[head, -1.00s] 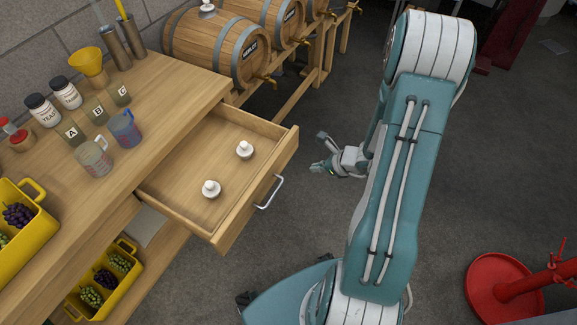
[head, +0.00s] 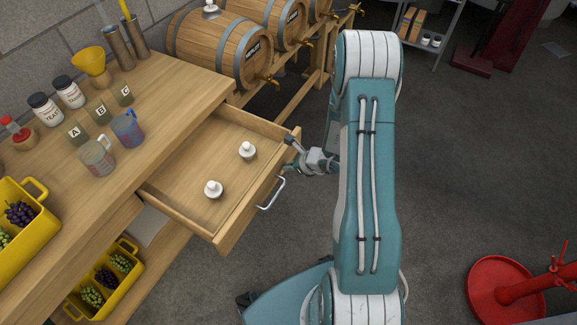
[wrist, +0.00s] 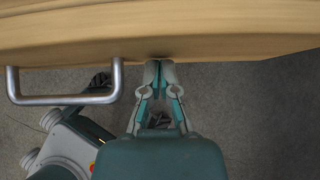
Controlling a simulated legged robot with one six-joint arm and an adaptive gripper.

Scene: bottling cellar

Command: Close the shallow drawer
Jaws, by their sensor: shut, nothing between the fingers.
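The shallow drawer (head: 168,184) is pulled out of the wooden workbench (head: 150,95) and stands open. Two white knobbed objects (head: 247,150) lie inside it. Its metal bar handle (head: 271,193) is on the front panel, and the handle also shows at the left in the wrist view (wrist: 65,99). My gripper (head: 290,142) is at the far end of the drawer front, beside the handle and not around it. In the wrist view my gripper (wrist: 158,66) is shut and empty, with its fingertips at the front panel (wrist: 210,32); whether they touch is hard to tell.
Jars, glass cards, measuring jugs (head: 127,130) and a yellow funnel (head: 90,64) stand on the workbench. Yellow crates (head: 110,285) with grapes are at the left. Barrels (head: 225,47) on a rack stand behind. A red stand (head: 508,290) is at the lower right.

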